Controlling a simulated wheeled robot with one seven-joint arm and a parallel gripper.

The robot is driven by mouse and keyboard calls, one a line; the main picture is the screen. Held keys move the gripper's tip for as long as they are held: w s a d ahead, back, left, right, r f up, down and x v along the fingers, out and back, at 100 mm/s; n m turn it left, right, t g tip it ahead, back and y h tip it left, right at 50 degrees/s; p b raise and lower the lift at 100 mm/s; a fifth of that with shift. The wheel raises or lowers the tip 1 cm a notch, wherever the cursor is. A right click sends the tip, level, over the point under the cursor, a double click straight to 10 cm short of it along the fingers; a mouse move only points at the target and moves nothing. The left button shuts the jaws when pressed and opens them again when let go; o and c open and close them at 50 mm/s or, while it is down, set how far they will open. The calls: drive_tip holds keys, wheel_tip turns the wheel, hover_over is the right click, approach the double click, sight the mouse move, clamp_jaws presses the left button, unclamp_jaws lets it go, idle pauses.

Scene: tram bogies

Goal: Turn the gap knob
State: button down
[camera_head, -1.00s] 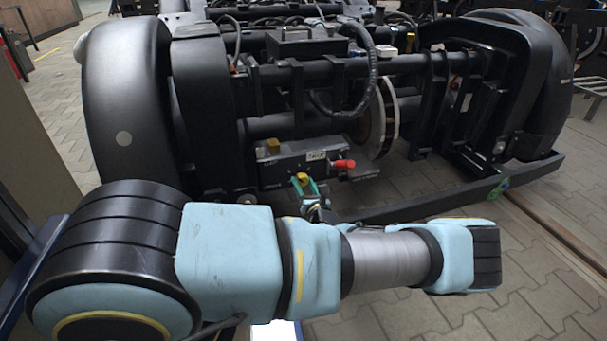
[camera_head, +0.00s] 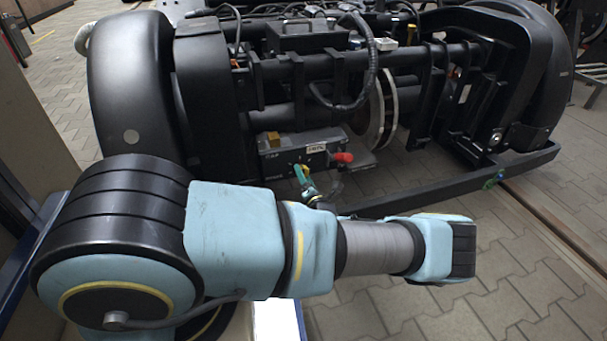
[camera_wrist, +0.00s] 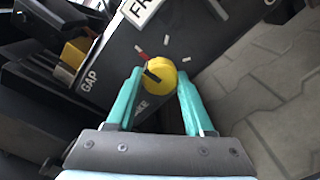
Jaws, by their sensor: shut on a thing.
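A round yellow knob (camera_wrist: 162,68) with a dark pointer slot sits on the dark face of a control box (camera_wrist: 210,25). White tick marks and one red mark lie around the knob, and the pointer is turned away from the red mark. My gripper (camera_wrist: 159,77) is shut on the knob, one teal finger on each side. White letters "GAP" show left of the knob; other letters below it, ending in "KE", are partly hidden. In the head view the knob (camera_head: 303,170) is small and partly covered by my gripper (camera_head: 305,177).
A red part (camera_head: 343,157) sticks out at the box's right end, and a yellow block (camera_head: 272,138) is on its upper left. The black bogie frame (camera_head: 205,100) rises behind. A low black beam (camera_head: 440,188) runs right. Paved floor (camera_head: 540,250) lies open at right.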

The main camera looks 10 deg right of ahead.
drive_tip(key=shift+m, duration=0.3)
drive_tip(key=shift+c, duration=1.5)
unclamp_jaws()
drive_tip(key=s, duration=0.3)
drive_tip(key=s+d+p, duration=0.1)
drive_tip(key=s, duration=0.3)
drive_tip(key=s+p, duration=0.1)
drive_tip(key=s, duration=0.2)
drive_tip(key=shift+s+d, duration=0.2)
drive_tip(key=shift+s, duration=0.2)
drive_tip(key=shift+a, duration=0.1)
